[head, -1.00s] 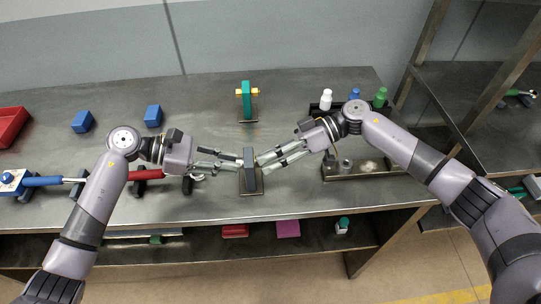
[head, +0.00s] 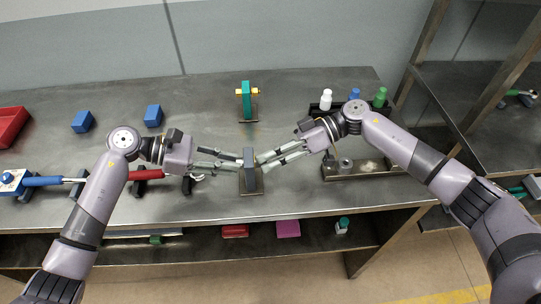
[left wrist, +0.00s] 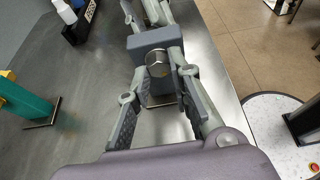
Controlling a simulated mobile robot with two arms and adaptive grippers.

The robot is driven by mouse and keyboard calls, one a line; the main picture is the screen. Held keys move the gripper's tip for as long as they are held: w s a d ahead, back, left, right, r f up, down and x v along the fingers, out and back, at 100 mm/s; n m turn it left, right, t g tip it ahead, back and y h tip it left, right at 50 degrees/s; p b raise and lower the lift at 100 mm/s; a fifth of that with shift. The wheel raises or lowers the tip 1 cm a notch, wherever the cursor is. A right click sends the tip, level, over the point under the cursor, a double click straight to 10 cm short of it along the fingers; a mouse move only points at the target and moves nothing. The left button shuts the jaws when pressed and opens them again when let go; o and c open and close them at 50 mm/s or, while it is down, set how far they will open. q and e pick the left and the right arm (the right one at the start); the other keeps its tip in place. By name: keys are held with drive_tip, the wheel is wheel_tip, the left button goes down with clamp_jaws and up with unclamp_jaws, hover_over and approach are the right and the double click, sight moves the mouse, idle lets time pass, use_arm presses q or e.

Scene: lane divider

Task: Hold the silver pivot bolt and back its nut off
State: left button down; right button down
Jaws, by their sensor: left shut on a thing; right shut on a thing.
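The dark grey upright block (head: 249,178) stands on a small plate near the middle of the bench, with the silver pivot bolt across it. My left gripper (head: 240,164) is shut on the bolt's end at the block's left side. That round silver end (left wrist: 157,62) shows between my left fingers in the left wrist view. My right gripper (head: 259,162) is shut at the opposite end, where the nut sits. The right fingers largely hide the nut; silver metal (left wrist: 152,12) shows between them in the left wrist view.
A green upright block (head: 246,102) with yellow ends stands behind. A tray (head: 365,174) lies at right, with white, blue and green bottles behind it. Blue blocks (head: 153,116) and a red bin (head: 10,127) are at left. The bench's front edge is close to the grey block.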

drive_tip(key=shift+t, duration=0.3)
drive_tip(key=shift+s+r+n+t, duration=0.1)
drive_tip(key=shift+n+t, duration=0.5)
drive_tip(key=shift+n, duration=0.6)
drive_tip(key=n+t, duration=0.2)
drive_tip(key=n, duration=0.1)
drive_tip(key=shift+s, duration=0.25)
drive_tip(key=shift+s+n+t, duration=0.15)
drive_tip(key=shift+n+t, duration=0.75)
drive_tip(key=shift+n, duration=0.3)
drive_tip(key=n+t, duration=0.1)
drive_tip(key=n, duration=0.1)
drive_tip(key=shift+s+n+t, duration=0.15)
drive_tip(key=shift+n+t, duration=0.15)
drive_tip(key=n+t, duration=0.1)
drive_tip(key=n, duration=0.1)
drive_tip(key=n+y, duration=0.1)
drive_tip(key=n+t+y, duration=0.1)
drive_tip(key=n, duration=0.1)
drive_tip(key=shift+s+a+f+n+t, duration=0.1)
drive_tip(key=shift+s+f+n+t, duration=0.05)
drive_tip(key=shift+f+n+t, duration=0.2)
drive_tip(key=n+y, duration=0.1)
drive_tip(key=n, duration=0.3)
drive_tip(key=shift+f+t+y, duration=0.2)
drive_tip(key=shift+t+y, duration=0.05)
drive_tip(key=shift+y, duration=0.15)
drive_tip(key=shift+f+n+y, duration=0.1)
drive_tip(key=shift+n+y, duration=0.4)
drive_tip(key=shift+n, duration=1.05)
